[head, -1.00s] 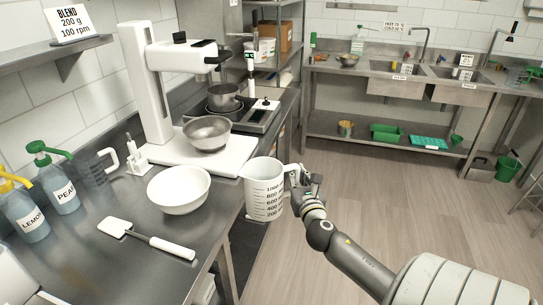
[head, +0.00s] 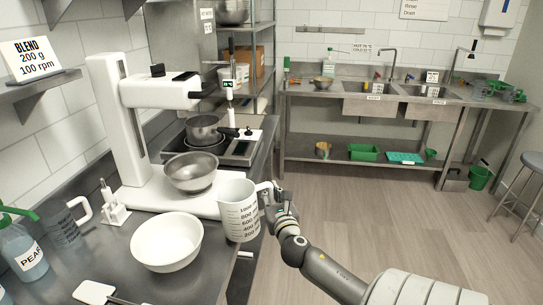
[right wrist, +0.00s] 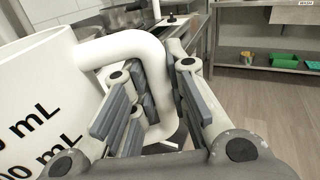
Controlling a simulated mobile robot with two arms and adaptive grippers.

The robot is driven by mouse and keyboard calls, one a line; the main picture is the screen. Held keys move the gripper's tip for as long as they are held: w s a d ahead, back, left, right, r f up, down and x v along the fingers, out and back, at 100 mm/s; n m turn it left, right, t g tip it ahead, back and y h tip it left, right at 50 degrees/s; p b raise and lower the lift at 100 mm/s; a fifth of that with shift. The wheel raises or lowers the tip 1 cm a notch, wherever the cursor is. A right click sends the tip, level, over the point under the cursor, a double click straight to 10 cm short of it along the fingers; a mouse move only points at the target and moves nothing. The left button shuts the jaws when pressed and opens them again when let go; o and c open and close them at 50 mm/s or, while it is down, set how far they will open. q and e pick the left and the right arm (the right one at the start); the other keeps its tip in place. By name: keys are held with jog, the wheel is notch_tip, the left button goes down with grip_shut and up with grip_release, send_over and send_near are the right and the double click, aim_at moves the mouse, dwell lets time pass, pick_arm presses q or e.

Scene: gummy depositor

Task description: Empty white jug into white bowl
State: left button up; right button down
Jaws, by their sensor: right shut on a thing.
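The white jug (head: 238,212) has dark volume marks and hangs slightly tilted at the counter's right edge, close to the right of the white bowl. My right gripper (head: 275,203) is shut on the jug's handle. In the right wrist view the gripper's fingers (right wrist: 156,98) sit on both sides of the white handle, and the jug (right wrist: 42,100) fills the left side. The inside of the jug is hidden. The white bowl (head: 167,245) stands upright on the steel counter and looks empty. My left gripper does not show.
A white stand mixer (head: 125,130) with a steel bowl (head: 192,174) stands behind the white bowl. A pot (head: 203,130) sits on a hotplate behind it. A spatula (head: 95,292), a clear jug (head: 64,228) and a labelled bottle (head: 22,258) are on the counter.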

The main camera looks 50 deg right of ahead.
aim_at(264, 187)
jog(key=shift+w+a+r+n, duration=0.2)
jog(key=shift+w+r+n, duration=0.1)
jog(key=shift+r, duration=0.2)
jog(key=shift+a+r+p, duration=0.15)
jog(key=shift+r+p, duration=0.15)
jog(key=shift+r, duration=0.05)
jog(key=shift+a+r+n, duration=0.1)
jog(key=shift+r+n, duration=0.05)
jog(key=shift+n, duration=0.15)
jog(key=shift+w+a+r, duration=0.1)
jog(key=shift+r, duration=0.1)
jog(key=shift+w+a+r+n, duration=0.15)
jog(key=shift+a+r+n, duration=0.1)
jog(key=shift+n, duration=0.15)
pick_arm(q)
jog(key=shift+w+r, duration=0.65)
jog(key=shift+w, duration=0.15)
